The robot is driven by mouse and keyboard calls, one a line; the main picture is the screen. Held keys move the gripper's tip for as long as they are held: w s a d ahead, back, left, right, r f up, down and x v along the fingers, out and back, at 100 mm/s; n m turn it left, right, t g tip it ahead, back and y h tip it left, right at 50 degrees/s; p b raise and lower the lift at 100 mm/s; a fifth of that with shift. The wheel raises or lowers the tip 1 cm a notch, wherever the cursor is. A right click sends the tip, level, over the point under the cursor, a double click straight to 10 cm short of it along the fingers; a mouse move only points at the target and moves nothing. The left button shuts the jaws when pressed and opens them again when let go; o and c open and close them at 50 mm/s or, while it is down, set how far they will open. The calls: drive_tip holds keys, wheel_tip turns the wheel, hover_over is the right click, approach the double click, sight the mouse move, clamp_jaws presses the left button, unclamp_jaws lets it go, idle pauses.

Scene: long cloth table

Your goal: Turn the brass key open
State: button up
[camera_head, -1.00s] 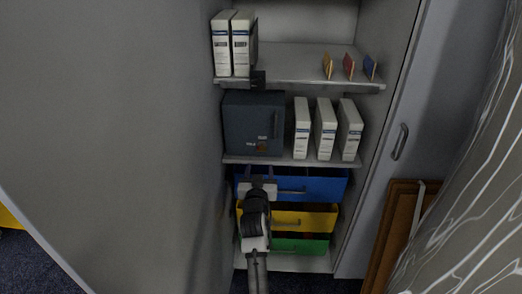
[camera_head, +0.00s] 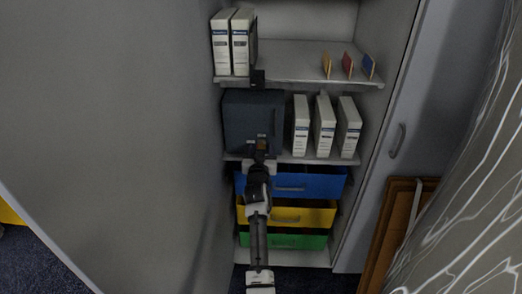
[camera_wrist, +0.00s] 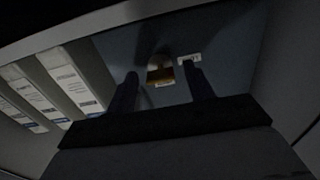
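The dark blue-grey lockbox (camera_head: 238,110) stands on the middle shelf of the cabinet. In the wrist view its face (camera_wrist: 225,50) is dim and fills the centre. The brass key (camera_wrist: 160,74) shows there as a small gold piece below a round fitting on that face. My gripper (camera_wrist: 161,78) is open, with one dark finger on each side of the key and a gap to both. I cannot tell how deep the fingers reach around it. In the head view my gripper (camera_head: 262,142) is at the lower right of the box front and largely hides the key.
White binders (camera_head: 324,127) stand just right of the box. Blue (camera_head: 325,185), yellow (camera_head: 318,215) and green (camera_head: 315,242) drawers lie below. The large grey door panel (camera_head: 110,130) closes off the left side. The upper shelf (camera_head: 290,65) overhangs the box.

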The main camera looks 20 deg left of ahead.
drive_tip(key=c, duration=0.9)
drive_tip(key=shift+c, duration=0.2)
drive_tip(key=shift+f+m+b, duration=0.15)
drive_tip(key=shift+m+b, duration=0.15)
drive_tip(key=shift+b, duration=0.2)
drive_tip(key=m+b, duration=0.1)
drive_tip(key=b, duration=0.1)
drive_tip(key=shift+f+m+b, duration=0.15)
drive_tip(key=shift+m+b, duration=0.15)
drive_tip(key=shift+b, duration=0.05)
drive_tip(key=m+b, duration=0.2)
drive_tip(key=b, duration=0.1)
drive_tip(key=shift+m, duration=0.4)
drive_tip(key=m+b, duration=0.3)
drive_tip(key=shift+m, duration=0.3)
drive_tip(key=m+b, duration=0.1)
drive_tip(key=m, duration=0.2)
drive_tip(key=m+b, duration=0.2)
drive_tip(key=m, duration=0.1)
drive_tip(key=m+b, duration=0.2)
drive_tip(key=m, duration=0.1)
drive_tip(key=shift+r, duration=0.25)
drive_tip(key=shift+m, duration=0.3)
